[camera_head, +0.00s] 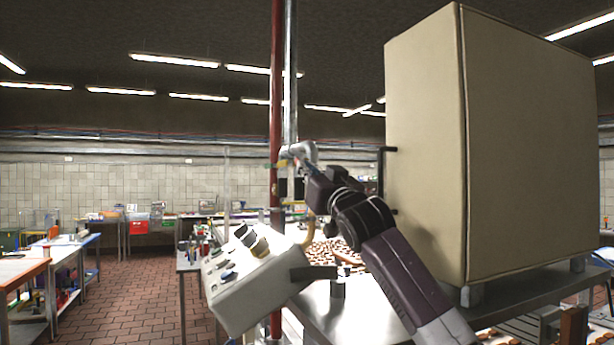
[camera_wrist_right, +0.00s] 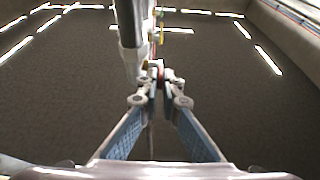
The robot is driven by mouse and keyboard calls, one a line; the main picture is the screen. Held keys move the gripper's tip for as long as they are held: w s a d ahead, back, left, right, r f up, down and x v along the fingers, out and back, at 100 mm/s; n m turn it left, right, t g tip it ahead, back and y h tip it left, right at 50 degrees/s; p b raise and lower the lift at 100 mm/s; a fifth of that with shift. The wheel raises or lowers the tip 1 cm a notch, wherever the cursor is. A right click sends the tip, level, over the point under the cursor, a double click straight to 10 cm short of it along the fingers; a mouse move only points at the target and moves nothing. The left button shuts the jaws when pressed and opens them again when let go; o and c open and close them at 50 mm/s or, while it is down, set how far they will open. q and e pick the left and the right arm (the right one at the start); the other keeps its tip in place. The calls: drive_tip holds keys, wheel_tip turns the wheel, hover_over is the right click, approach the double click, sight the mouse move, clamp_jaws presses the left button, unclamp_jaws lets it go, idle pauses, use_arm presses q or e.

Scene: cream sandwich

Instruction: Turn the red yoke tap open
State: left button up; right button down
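The red yoke tap shows only as a small red part (camera_wrist_right: 159,68) at my fingertips in the right wrist view, beside a steel pipe. In the head view my gripper and the pipe fittings hide it, and I cannot pick it out there. My right gripper (camera_head: 298,163) is raised beside the vertical pipes. In the right wrist view its fingers (camera_wrist_right: 160,84) come close together with a narrow gap, and the red part sits between the tips. They look shut on it, though the contact is small and blurred. My left gripper is in neither view.
A red pipe (camera_head: 277,80) and a steel pipe (camera_head: 290,80) rise side by side. A tilted control box (camera_head: 262,285) stands below, and a large beige cabinet (camera_head: 530,150) stands close to the right of my arm.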

drive_tip(key=c, duration=2.2)
unclamp_jaws()
drive_tip(key=shift+o, duration=0.2)
drive_tip(key=s+d+f, duration=0.1)
drive_tip(key=s+d, duration=0.1)
drive_tip(key=s, duration=0.6)
drive_tip(key=s+d, duration=0.3)
drive_tip(key=s, duration=0.5)
drive_tip(key=shift+f, duration=0.4)
drive_tip(key=shift+d, duration=0.1)
